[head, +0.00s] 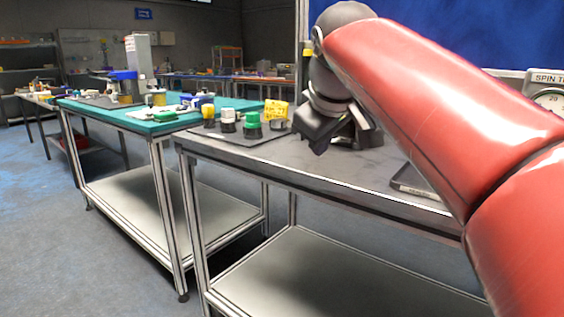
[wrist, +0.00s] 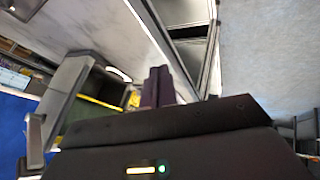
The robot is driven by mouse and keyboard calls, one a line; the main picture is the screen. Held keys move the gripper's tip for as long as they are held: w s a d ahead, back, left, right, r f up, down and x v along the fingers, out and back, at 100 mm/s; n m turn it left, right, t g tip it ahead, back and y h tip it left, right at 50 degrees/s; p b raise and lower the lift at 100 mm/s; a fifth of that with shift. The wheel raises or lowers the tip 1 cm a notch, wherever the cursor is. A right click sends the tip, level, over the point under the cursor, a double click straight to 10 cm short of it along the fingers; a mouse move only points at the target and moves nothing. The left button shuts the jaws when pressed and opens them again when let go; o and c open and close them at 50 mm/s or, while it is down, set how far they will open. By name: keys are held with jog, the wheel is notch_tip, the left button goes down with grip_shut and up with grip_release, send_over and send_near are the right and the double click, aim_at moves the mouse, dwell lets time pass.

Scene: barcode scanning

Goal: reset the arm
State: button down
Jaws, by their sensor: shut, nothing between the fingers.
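My red arm reaches in from the right of the head view and bends down over the near table. My gripper (head: 318,146) hangs at the arm's end above the table's front part, with its fingers pointing down. In the wrist view the gripper's dark fingers (wrist: 158,86) stand together, shut, with nothing held between them. The gripper body fills the lower part of that view.
The near grey table (head: 270,160) holds a dark mat with a green-topped item (head: 252,126), a yellow basket-like item (head: 277,110) and other small items. A dark tray (head: 418,186) lies at right. A teal-topped table (head: 150,124) stands left. Blue floor is open at front left.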

jog(key=s+d+f+m, duration=0.3)
jog(key=s+f, duration=0.4)
jog(key=f, duration=0.2)
jog(key=s+d+f+m+g, duration=0.1)
jog(key=s+d+f+m, duration=0.1)
jog(key=s+f, duration=0.5)
jog(key=s+d+f+m+g, duration=0.1)
jog(key=s+d+f+m, duration=0.2)
jog(key=s+f, duration=0.4)
notch_tip(320, 180, down, 5)
jog(key=shift+s+d+f+m, duration=0.15)
jog(key=shift+s+d+m, duration=0.15)
